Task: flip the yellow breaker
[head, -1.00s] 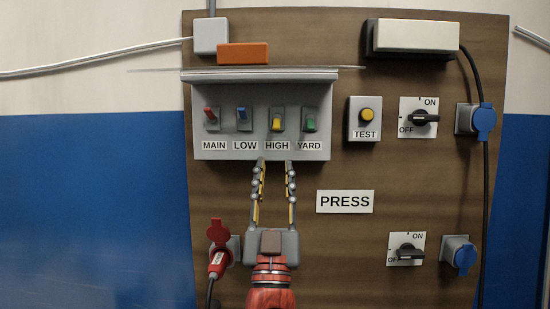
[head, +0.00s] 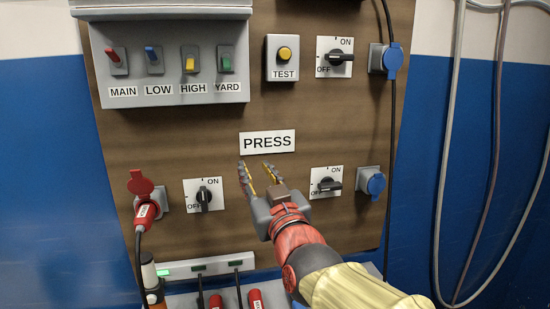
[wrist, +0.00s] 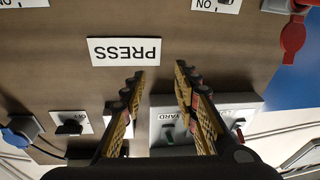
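The yellow breaker (head: 190,63), labelled HIGH, is in the grey breaker box (head: 165,96) at the upper left of the head view. Its yellow lever points down, while the red and blue levers beside it point up. My gripper (head: 255,168) is open and empty, just under the PRESS label, below and to the right of the box. In the upside-down wrist view, my gripper (wrist: 160,75) shows its two fingers apart. The breaker box (wrist: 240,103) is partly behind the right finger there, and I cannot make out the yellow lever.
The green YARD breaker (head: 226,64) is right of the yellow one. A TEST button (head: 285,54) and rotary switches (head: 335,58) stand farther right. Below are a red plug (head: 146,212) with a cable and another rotary switch (head: 204,195).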

